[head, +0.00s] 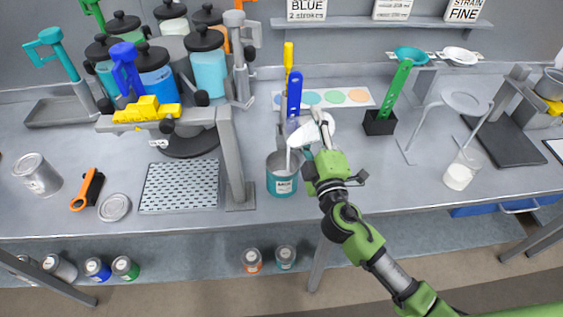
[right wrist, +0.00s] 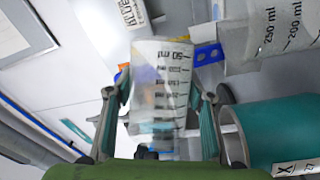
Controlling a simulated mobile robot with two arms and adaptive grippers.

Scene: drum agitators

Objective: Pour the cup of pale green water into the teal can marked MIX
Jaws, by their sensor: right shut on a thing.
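The teal can (head: 282,184) with a label stands near the front edge of the bench, open at the top. In the right wrist view a teal can (right wrist: 262,132) shows at the right, its label partly cut off. My right gripper (head: 312,150) is shut on a clear graduated cup (head: 303,134), above and slightly right of the can. The cup is strongly tilted to the left, and a thin pale streak runs from its lip into the can. The right wrist view shows the cup (right wrist: 160,82) between the fingers. The liquid level inside the can is unclear. My left gripper is out of view.
A grey post (head: 232,160) stands just left of the can. A black holder (head: 379,123) with a green strip, a white funnel stand (head: 465,101) and a beaker (head: 459,177) are to the right. A perforated tray (head: 180,187) lies left.

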